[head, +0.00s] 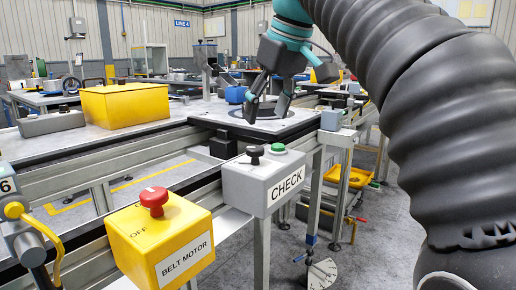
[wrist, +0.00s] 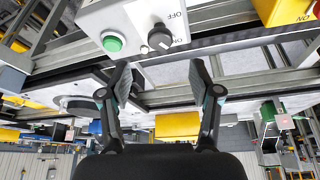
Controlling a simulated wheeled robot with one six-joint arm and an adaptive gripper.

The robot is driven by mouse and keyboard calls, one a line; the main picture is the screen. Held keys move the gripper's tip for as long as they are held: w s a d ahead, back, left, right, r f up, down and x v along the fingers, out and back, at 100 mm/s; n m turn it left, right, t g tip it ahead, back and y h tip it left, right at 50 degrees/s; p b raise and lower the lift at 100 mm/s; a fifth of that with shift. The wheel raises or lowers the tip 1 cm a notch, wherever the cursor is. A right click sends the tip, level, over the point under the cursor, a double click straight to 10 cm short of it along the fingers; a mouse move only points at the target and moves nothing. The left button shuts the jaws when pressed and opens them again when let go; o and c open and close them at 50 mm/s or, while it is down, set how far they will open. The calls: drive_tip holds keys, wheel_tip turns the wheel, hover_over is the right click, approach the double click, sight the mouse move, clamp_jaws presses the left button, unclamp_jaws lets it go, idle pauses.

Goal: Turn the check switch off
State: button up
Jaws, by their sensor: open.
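The grey CHECK box (head: 262,183) sits on the near rail, with a black knob (head: 255,154) and a green button (head: 278,148) on top. In the wrist view, which is upside down, the black knob (wrist: 160,38) lies beyond and between my fingertips, and the green button (wrist: 112,42) is left of it. Lettering including OFF is printed beside the knob; I cannot tell which way the knob points. My gripper (head: 267,108) is open and empty, its fingers apart above the round plate behind the box. It also shows in the wrist view (wrist: 160,78), not touching the knob.
A yellow BELT MOTOR box (head: 160,237) with a red mushroom button (head: 154,200) stands at the near left. A yellow block (head: 125,105) and a grey block (head: 50,123) lie on the table behind. A blue object (head: 235,95) stands near my gripper. My dark arm hides the right side.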

sight(256, 148)
drive_tip(key=b+x, duration=0.2)
drive_tip(key=x, duration=0.6)
drive_tip(key=shift+s, duration=0.1)
drive_tip(key=c, duration=1.1)
